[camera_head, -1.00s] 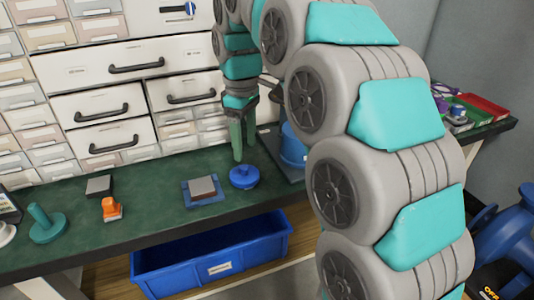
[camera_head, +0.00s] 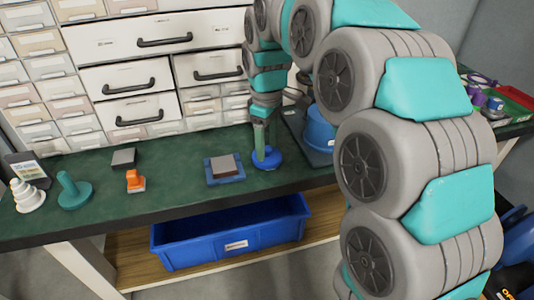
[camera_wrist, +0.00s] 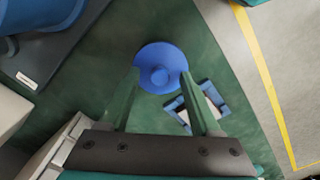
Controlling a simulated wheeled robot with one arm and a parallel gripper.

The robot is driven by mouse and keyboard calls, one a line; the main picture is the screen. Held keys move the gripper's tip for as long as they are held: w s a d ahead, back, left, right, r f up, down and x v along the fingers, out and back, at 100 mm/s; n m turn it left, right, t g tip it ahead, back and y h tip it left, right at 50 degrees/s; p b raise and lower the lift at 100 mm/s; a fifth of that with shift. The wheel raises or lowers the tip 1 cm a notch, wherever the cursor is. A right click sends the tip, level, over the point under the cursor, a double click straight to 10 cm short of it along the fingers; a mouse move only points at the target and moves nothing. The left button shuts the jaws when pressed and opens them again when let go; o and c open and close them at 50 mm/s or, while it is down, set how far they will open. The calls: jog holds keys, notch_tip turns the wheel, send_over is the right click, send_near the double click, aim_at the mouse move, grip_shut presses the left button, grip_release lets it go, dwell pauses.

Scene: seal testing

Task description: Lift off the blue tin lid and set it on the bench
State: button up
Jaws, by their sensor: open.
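The blue tin lid (camera_head: 270,163) is a round blue disc with a small knob on top, low over the green bench. In the wrist view the lid (camera_wrist: 158,55) lies just beyond my fingertips, with its knob about midway between them. I cannot tell how much of a tin is under it. My gripper (camera_head: 262,150) points down over the lid, its green fingers open on either side of the knob. It also shows in the wrist view (camera_wrist: 160,76), holding nothing. In the head view the fingers partly hide the knob.
A blue square tray (camera_head: 211,179) with a grey-brown block (camera_head: 223,165) lies just left of the lid. A larger blue cylinder (camera_head: 319,130) on a dark plate stands right behind. An orange stamp-like piece (camera_head: 135,181) and a teal-green knobbed piece (camera_head: 75,192) stand further left.

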grip_shut()
dwell(0.5)
